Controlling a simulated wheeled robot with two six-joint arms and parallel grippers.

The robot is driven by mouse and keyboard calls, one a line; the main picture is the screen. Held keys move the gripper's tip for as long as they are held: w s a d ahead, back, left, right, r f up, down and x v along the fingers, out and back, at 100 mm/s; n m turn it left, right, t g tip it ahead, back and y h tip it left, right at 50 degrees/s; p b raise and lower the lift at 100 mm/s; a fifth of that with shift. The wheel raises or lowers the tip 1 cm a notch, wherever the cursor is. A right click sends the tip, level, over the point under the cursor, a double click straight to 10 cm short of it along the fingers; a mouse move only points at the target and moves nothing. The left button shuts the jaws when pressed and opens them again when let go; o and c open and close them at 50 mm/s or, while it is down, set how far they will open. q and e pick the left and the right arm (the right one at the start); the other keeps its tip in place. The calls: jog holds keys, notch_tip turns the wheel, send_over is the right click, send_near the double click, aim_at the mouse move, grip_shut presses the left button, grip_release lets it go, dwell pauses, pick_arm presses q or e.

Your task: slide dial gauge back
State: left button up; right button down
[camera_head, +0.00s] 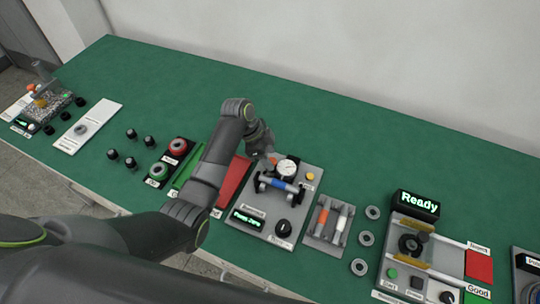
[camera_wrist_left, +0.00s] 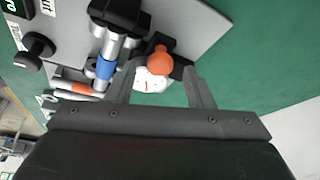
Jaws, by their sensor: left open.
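The dial gauge (camera_head: 287,168) has a round white face and stands at the back of a grey fixture plate (camera_head: 308,207) on the green table. In the left wrist view the gauge face (camera_wrist_left: 152,80) shows partly behind an orange knob (camera_wrist_left: 159,60). My left gripper (camera_head: 268,160) is just left of the gauge. In the left wrist view its two open fingers (camera_wrist_left: 160,88) stand on either side of the gauge and knob; I cannot tell whether they touch. A shaft with a blue band (camera_head: 280,184) lies across the fixture in front of the gauge. My right gripper is not in view.
A black knob (camera_head: 283,227) and a lit green display (camera_head: 247,217) are at the plate's front. A tray with orange and white-banded shafts (camera_head: 328,220) stands to the right, then several grey rings (camera_head: 366,238). The table behind the gauge is clear.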

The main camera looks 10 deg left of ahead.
pick_arm(q)
jog(key=shift+d+f, duration=0.25)
jog(key=shift+f, duration=0.35)
jog(key=shift+c, duration=0.5)
grip_shut()
